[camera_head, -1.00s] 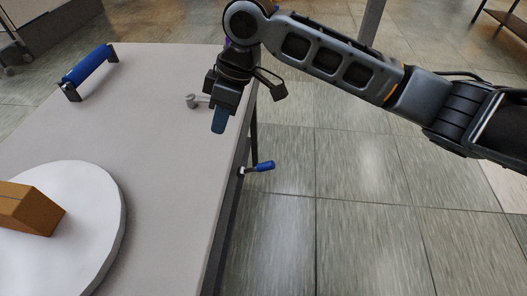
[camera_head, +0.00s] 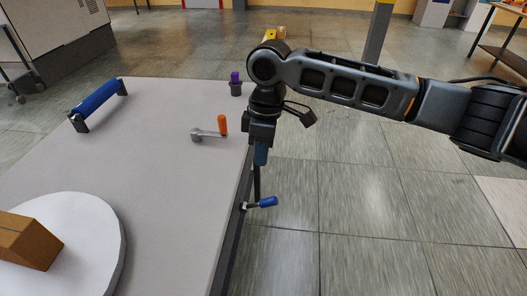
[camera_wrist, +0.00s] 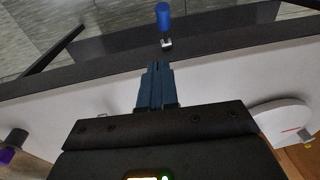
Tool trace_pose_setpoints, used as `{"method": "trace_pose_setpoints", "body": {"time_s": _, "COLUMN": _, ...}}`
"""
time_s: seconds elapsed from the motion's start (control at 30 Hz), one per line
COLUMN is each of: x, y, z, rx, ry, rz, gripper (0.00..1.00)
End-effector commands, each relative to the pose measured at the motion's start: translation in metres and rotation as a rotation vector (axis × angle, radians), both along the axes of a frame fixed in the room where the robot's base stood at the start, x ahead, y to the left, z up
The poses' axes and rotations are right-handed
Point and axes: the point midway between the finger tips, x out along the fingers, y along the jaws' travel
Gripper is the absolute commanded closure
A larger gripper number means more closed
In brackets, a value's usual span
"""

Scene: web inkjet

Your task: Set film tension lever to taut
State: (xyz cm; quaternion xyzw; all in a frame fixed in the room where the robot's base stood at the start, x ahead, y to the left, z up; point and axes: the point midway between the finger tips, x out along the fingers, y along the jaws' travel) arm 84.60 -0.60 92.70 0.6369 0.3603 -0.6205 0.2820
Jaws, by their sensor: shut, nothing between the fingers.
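A grey lever (camera_head: 204,134) with an upright orange grip (camera_head: 222,124) is mounted on the table top. A second lever (camera_head: 263,203) with a blue grip sticks out from the table's right side; it also shows at the top of the wrist view (camera_wrist: 163,18). I cannot tell which of them is the film tension lever. My gripper (camera_head: 261,158) is shut and empty, pointing down near the table's right edge. In the head view it is right of the orange grip and above the blue-gripped lever. In the wrist view its closed fingers (camera_wrist: 157,72) point towards the blue grip, apart from it.
A blue bar handle (camera_head: 98,103) stands at the table's back left, and a purple-topped knob (camera_head: 236,84) at the back. A white disc (camera_head: 105,225) with a brown block (camera_head: 27,240) is at front left. Open tiled floor lies right of the table (camera_head: 165,200).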

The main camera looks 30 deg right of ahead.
Motion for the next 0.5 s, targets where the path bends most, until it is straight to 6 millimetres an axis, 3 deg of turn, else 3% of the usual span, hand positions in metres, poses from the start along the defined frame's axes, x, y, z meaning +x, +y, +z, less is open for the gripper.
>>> {"method": "trace_pose_setpoints", "body": {"time_s": 0.3, "x": -0.002, "y": 0.007, "z": -0.062, "rx": -0.002, "ry": 0.002, "rz": 0.001, "gripper": 1.0}}
{"method": "trace_pose_setpoints", "body": {"time_s": 0.5, "x": -0.015, "y": 0.0, "z": -0.086, "rx": -0.001, "ry": 0.0, "rz": 0.0, "gripper": 1.0}}
